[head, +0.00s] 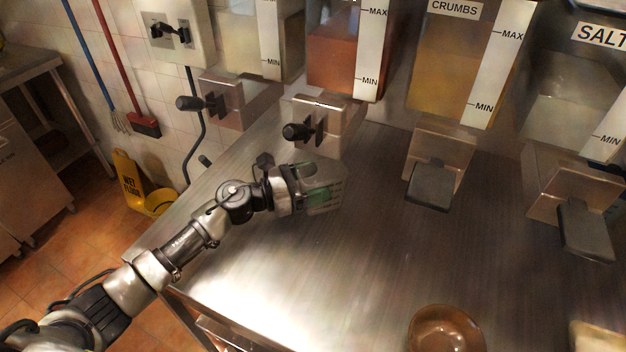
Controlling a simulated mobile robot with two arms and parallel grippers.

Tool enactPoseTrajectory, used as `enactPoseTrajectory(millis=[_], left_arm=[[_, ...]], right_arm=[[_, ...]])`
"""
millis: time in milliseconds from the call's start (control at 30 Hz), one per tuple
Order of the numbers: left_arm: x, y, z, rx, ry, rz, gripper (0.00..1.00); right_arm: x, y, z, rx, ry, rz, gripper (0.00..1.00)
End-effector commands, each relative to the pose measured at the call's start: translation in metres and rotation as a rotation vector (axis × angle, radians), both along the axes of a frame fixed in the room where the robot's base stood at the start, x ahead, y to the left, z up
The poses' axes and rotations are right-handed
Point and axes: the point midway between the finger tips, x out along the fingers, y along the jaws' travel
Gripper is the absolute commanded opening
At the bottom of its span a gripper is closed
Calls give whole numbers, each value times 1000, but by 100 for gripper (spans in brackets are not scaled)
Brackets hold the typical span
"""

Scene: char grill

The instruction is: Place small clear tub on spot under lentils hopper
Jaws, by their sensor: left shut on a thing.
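My left gripper (314,196) is shut on a small clear tub (330,180), a see-through, slightly greenish container. It holds the tub over the steel counter, just below and in front of the dispenser of a hopper with orange-red contents (332,66). That hopper's name label is out of view, so I cannot read whether it says lentils. Its dispenser has a dark lever (298,131). I cannot tell whether the tub touches the counter, and the gripper hides part of it. My right gripper is not in view.
To the right are the crumbs hopper (452,62) and the salt hopper (570,95), with dark paddles beneath. A pale hopper (252,45) is at left. A brown bowl (446,328) stands at the counter's near edge. The middle of the steel counter (370,250) is clear.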

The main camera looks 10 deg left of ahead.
Motion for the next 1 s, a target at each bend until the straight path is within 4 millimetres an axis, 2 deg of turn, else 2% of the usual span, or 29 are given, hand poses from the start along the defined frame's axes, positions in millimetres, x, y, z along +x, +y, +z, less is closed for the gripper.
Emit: enactPoseTrajectory(millis=[333,367,500,867,1000], left_arm=[[0,0,-4,0,-1,-1,44],[0,0,-3,1,-1,-1,74],[0,0,-2,0,0,-1,94],[0,0,3,0,0,-1,94],[-12,18,-4,3,1,0,94]], right_arm=[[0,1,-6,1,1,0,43],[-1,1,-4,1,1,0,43],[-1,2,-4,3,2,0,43],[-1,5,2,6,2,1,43],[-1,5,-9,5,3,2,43]])
